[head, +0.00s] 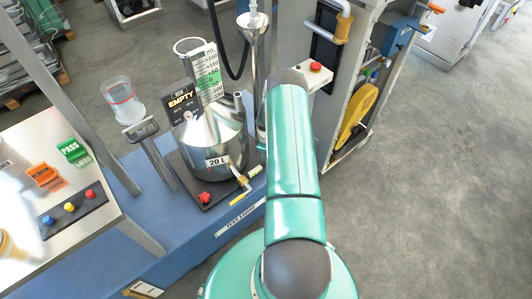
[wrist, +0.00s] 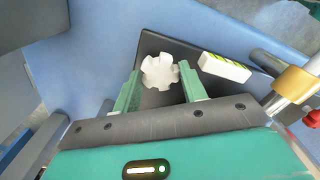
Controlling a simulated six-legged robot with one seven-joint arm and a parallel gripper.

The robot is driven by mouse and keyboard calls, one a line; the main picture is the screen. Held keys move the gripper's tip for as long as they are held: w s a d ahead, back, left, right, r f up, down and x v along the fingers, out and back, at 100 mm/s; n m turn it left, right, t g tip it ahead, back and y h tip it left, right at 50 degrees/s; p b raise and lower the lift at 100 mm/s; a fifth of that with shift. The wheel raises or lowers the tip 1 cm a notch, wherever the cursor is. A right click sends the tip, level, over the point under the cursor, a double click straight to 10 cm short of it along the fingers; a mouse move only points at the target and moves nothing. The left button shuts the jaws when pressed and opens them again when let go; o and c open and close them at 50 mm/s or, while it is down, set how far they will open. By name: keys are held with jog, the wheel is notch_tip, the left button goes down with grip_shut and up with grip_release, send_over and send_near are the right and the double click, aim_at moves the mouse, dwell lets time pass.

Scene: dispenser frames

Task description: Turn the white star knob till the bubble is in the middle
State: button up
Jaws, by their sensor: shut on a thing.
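The white star knob (wrist: 159,75) is in the wrist view, above a dark base plate (wrist: 150,42). The two green fingers of my gripper (wrist: 160,68) stand on its left and right sides, and my gripper is shut on it. A white block (wrist: 225,69) with a yellow-green, dark-marked strip lies on the plate just right of the knob. It looks like the level, but I cannot make out a bubble in it. In the head view the knob and my gripper are hidden behind my arm.
A steel 20 L vessel (head: 213,140) with a graduated neck stands on the blue bench (head: 185,232). A brass fitting (wrist: 294,84) is close right of my gripper. Grey floor (head: 440,180) is clear at right.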

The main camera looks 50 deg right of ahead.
jog(key=o, duration=1)
jog(key=shift+r, duration=0.15)
notch_tip(320, 180, up, 14)
jog(key=shift+f, duration=0.2)
jog(key=shift+s, duration=0.1)
